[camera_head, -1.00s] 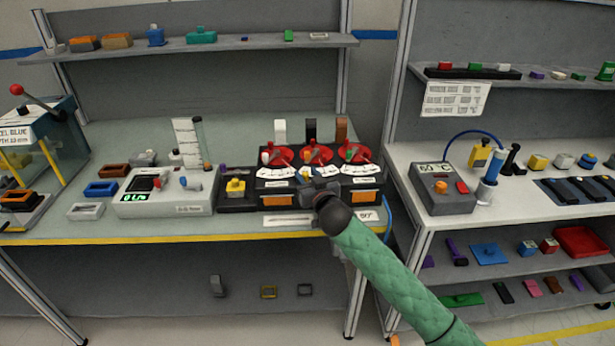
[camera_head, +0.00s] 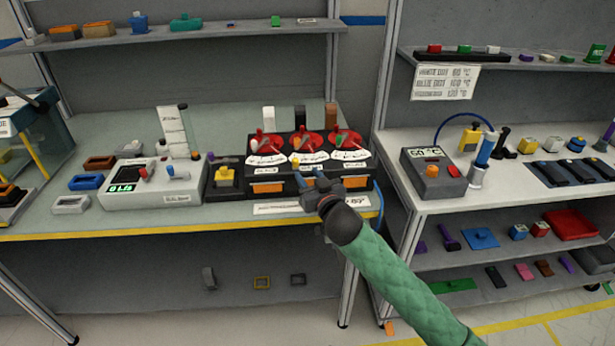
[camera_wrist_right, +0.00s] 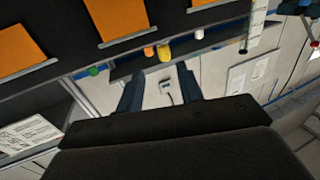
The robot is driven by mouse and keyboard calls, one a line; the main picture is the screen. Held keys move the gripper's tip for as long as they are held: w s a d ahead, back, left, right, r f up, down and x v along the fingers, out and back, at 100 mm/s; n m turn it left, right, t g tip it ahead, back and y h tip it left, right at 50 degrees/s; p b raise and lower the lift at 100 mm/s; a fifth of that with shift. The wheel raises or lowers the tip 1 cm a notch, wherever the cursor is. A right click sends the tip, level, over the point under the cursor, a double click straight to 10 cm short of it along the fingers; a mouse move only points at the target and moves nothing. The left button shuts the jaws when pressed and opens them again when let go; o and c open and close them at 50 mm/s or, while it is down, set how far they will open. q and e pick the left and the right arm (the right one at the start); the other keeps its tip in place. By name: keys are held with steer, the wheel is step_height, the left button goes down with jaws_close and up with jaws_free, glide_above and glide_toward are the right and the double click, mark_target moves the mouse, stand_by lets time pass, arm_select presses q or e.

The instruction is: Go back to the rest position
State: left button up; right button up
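My right gripper (camera_head: 314,184) is in front of the black dashboard module (camera_head: 236,172), near its lower front edge. In the right wrist view the two fingers of my right gripper (camera_wrist_right: 160,88) stand apart with nothing between them. The module carries three red dials (camera_head: 301,143) with white scales, and orange panels (camera_head: 268,187) on its front. My right arm, in a green sleeve, hides part of the table's front edge. My left gripper is in neither view now.
The table (camera_head: 120,224) has a yellow front edge. A grey box with a green display (camera_head: 183,184) stands left of the module. A grey 60 °C heater box (camera_head: 417,182) stands on the right bench. Shelves (camera_head: 200,41) run above. The floor in front is open.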

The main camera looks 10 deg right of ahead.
stand_by(0.3)
steer(key=s+d+f+m+g+h, duration=0.1)
steer(key=s+d+f+g+h, duration=0.2)
steer(key=s+f, duration=0.55)
steer(key=s+d+f+m+g+h, duration=0.1)
steer(key=s+d+f+g, duration=0.25)
steer(key=s+f, duration=0.5)
steer(key=s+d+f+g, duration=0.2)
steer(key=s+f, duration=0.1)
steer(key=s, duration=0.5)
steer(key=s+d+f+g+h, duration=0.1)
steer(key=s+d+f+g, duration=0.15)
steer(key=s, duration=0.65)
steer(key=s+d+f+g, duration=0.2)
steer(key=s+g, duration=0.1)
steer(key=s, duration=0.5)
steer(key=s+a+f+g, duration=0.1)
steer(key=a+f, duration=0.1)
steer(key=f, duration=0.7)
steer(key=s+a+f, duration=0.1)
steer(key=a+f, duration=0.2)
steer(key=f, duration=0.6)
steer(key=shift+a+f+g, duration=0.2)
steer(key=shift+f+g, duration=0.15)
steer(key=shift+g, duration=0.05)
